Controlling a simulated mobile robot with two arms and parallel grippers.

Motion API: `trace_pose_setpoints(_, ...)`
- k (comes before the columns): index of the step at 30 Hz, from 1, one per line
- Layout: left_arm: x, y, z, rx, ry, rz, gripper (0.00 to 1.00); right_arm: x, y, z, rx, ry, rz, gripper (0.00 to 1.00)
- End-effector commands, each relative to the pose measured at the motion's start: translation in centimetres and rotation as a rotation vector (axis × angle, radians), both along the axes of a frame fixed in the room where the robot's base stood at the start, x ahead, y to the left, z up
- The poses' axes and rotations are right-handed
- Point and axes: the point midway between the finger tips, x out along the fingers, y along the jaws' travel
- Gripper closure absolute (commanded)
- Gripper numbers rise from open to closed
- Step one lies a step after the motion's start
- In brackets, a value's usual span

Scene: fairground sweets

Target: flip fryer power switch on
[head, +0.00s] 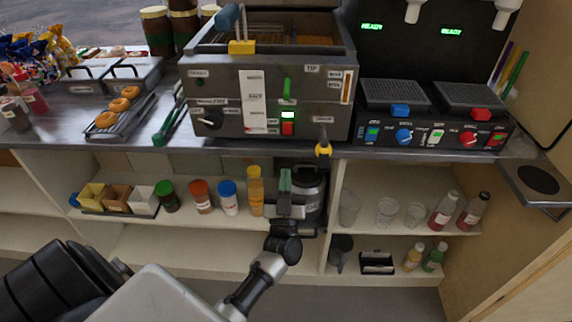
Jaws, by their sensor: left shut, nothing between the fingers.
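The fryer (220,92) is a grey metal box on the counter, with labels, a black knob and a green lever on its front. A small upright switch (288,128) sits low on that front, right of a white label strip; it is red below, with a bright white-green part above. I cannot tell from its tilt which way it is set. My left gripper (285,180) is shut and empty, pointing up in front of the shelf below the counter. It is below the switch and apart from it. My right gripper is not in view.
A yellow-handled tap (323,148) juts out at the fryer's lower right. A basket handle with a yellow block (241,47) overhangs the fryer top. Green tongs (170,122) lie left of it. A black drink machine (420,130) stands right. Jars and bottles line the shelf.

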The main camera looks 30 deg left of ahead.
Motion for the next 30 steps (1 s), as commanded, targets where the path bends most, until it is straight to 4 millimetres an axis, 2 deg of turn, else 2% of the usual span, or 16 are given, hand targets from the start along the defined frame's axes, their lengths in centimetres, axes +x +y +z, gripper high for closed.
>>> trace_pose_setpoints(1,-0.6,-0.4,-1.2,0.000,0.006,0.000,1.00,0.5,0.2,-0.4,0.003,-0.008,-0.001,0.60)
trace_pose_setpoints(3,-1.2,-0.7,-2.0,0.000,0.003,0.000,1.00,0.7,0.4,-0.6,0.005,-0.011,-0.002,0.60)
trace_pose_setpoints(5,-1.6,-1.0,-2.7,-0.002,0.005,-0.001,1.00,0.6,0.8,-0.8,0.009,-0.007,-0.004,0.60)
trace_pose_setpoints(9,-2.3,-1.4,-3.5,0.001,0.002,0.000,1.00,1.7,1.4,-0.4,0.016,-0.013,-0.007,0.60)
trace_pose_setpoints(30,-2.4,-1.8,-4.2,0.001,0.025,-0.015,1.00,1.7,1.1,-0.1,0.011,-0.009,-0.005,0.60)
